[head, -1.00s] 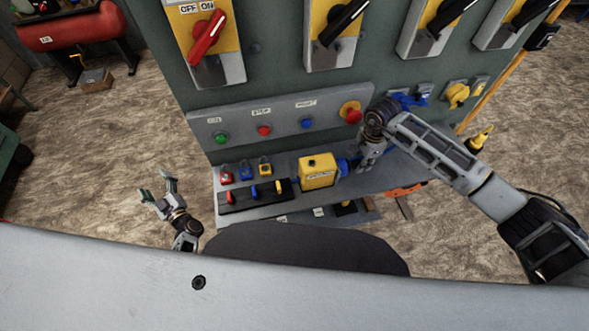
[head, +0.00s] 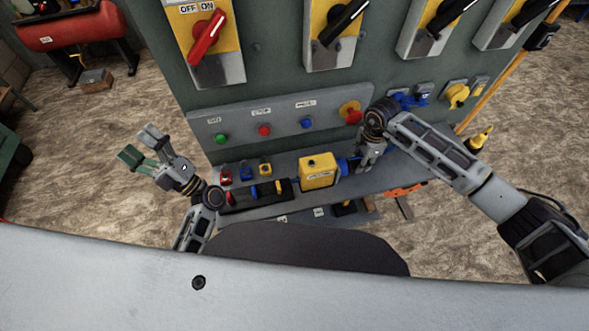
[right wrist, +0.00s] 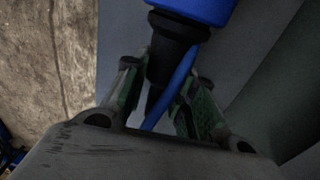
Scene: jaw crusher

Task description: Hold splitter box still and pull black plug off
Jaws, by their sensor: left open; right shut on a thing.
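The yellow splitter box (head: 317,172) sits on the grey shelf of the panel, with a blue connector (head: 343,165) on its right side. My right gripper (head: 360,165) is right of the box. In the right wrist view its fingers are shut around the black plug (right wrist: 172,62), just below a blue part (right wrist: 195,8). A thin blue cable (right wrist: 172,90) passes between the fingers. In the head view the plug is mostly hidden by my right gripper. My left gripper (head: 140,143) is open and empty, left of the shelf and apart from the box.
Small red, blue and yellow padlocks (head: 245,171) and a black rack (head: 255,195) stand left of the box on the shelf. The button panel (head: 285,122) with a red knob (head: 351,114) is above. Open floor (head: 100,190) lies to the left.

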